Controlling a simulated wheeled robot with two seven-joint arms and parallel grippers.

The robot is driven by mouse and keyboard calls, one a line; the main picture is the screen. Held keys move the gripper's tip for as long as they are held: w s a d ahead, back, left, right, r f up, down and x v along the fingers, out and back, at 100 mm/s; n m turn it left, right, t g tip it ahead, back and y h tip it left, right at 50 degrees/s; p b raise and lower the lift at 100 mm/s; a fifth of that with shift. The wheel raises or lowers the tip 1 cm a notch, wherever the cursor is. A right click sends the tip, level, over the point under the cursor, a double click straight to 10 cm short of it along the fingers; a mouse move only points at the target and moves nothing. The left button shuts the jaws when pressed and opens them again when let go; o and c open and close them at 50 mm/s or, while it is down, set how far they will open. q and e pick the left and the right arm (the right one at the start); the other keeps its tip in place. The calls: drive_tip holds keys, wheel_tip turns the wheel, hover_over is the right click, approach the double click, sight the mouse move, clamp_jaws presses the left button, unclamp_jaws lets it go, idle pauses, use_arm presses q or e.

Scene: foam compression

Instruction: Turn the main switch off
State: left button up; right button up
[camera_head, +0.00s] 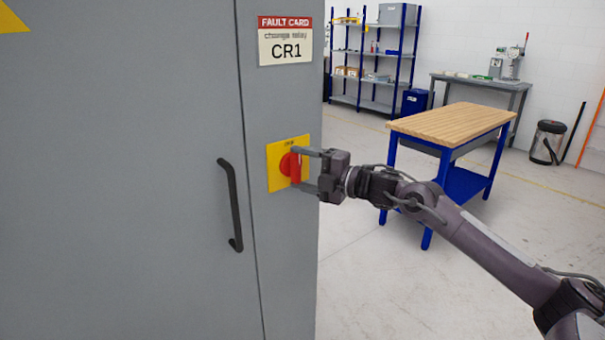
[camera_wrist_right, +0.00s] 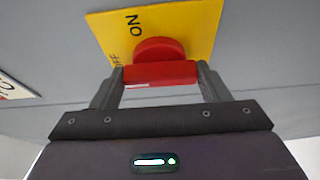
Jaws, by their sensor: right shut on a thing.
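The main switch is a red rotary knob (camera_head: 284,165) on a yellow plate (camera_head: 275,181) on the grey cabinet's narrow front panel. Its red handle bar (camera_head: 296,168) stands upright in the head view. My right gripper (camera_head: 305,171) comes in from the right, with one finger above and one below the bar. In the right wrist view the red bar (camera_wrist_right: 160,73) spans the space between the fingertips and both touch its ends. The yellow plate (camera_wrist_right: 193,32) shows "ON"; a second label, ending in "FF", is partly hidden by a finger. My left gripper is not in view.
The grey cabinet door (camera_head: 120,180) has a black handle (camera_head: 232,205) left of the switch. A fault card (camera_head: 285,42) reading "CR1" is above the switch. A wooden-topped workbench (camera_head: 450,123) stands behind my right arm. Floor (camera_head: 360,290) right of the cabinet is clear.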

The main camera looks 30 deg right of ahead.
drive_tip(key=shift+f, duration=0.15)
idle(0.4)
drive_tip(key=o, duration=1)
drive_tip(key=shift+b+v, duration=0.5)
drive_tip(key=shift+v, duration=0.25)
drive_tip(key=shift+s+d+f+b, duration=0.1)
drive_tip(key=shift+s+d+b, duration=0.25)
drive_tip(key=shift+s, duration=0.3)
drive_tip(key=shift+b+v, duration=0.55)
drive_tip(key=shift+v, duration=1.9)
